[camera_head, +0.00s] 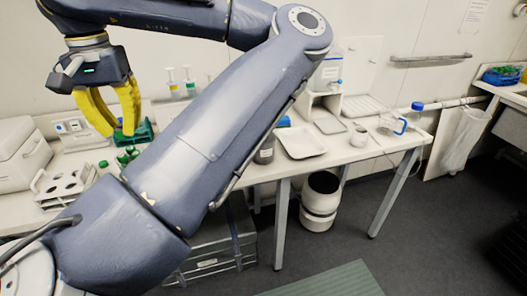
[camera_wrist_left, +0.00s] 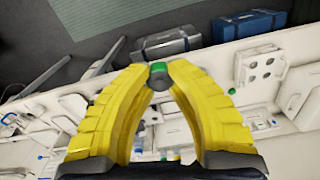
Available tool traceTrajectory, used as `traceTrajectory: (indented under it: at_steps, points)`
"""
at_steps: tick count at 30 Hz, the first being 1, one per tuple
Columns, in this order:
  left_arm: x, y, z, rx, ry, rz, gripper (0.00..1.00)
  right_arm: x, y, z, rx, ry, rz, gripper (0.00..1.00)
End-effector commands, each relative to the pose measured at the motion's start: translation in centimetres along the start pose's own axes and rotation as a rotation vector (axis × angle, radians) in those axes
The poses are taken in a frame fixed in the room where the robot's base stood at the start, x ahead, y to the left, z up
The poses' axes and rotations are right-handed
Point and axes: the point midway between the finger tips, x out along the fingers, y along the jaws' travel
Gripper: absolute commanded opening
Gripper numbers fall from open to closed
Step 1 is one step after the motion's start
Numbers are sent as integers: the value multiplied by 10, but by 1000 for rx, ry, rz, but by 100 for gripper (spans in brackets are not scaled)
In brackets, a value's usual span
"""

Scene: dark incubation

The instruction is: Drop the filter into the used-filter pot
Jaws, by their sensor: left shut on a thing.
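My left gripper (camera_head: 126,132) is high over the left part of the bench, its yellow fingers pointing down. In the left wrist view its fingertips (camera_wrist_left: 158,78) close on a small round thing with a green part and a dark grey end, seemingly the filter (camera_wrist_left: 158,68). Much of it is hidden between the fingers. No pot is clearly marked for used filters. A small grey-white pot (camera_head: 358,137) stands on the bench to the right, and a white bin with a dark opening (camera_head: 320,207) stands on the floor under the bench. My right gripper is not in view.
My arm crosses the middle, hiding part of the bench.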

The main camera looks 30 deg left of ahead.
Motion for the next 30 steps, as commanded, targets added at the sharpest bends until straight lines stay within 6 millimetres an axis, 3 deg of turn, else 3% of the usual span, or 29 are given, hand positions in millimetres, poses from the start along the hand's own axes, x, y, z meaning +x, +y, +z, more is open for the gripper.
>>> traceTrajectory:
  at_steps: [8, 14, 17, 23, 30]
  points:
    - [0, 0, 0, -2, 0, 0, 8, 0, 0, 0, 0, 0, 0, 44]
    - [13, 0, -4, 13, -3, 0, 8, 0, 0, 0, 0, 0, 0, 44]
    - [15, -1, -24, 75, -3, 0, 8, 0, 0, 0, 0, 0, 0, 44]
    - [21, 8, -91, 215, -3, -1, 8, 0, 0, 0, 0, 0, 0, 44]
    - [46, 47, -181, 316, -4, -1, 8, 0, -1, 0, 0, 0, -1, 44]
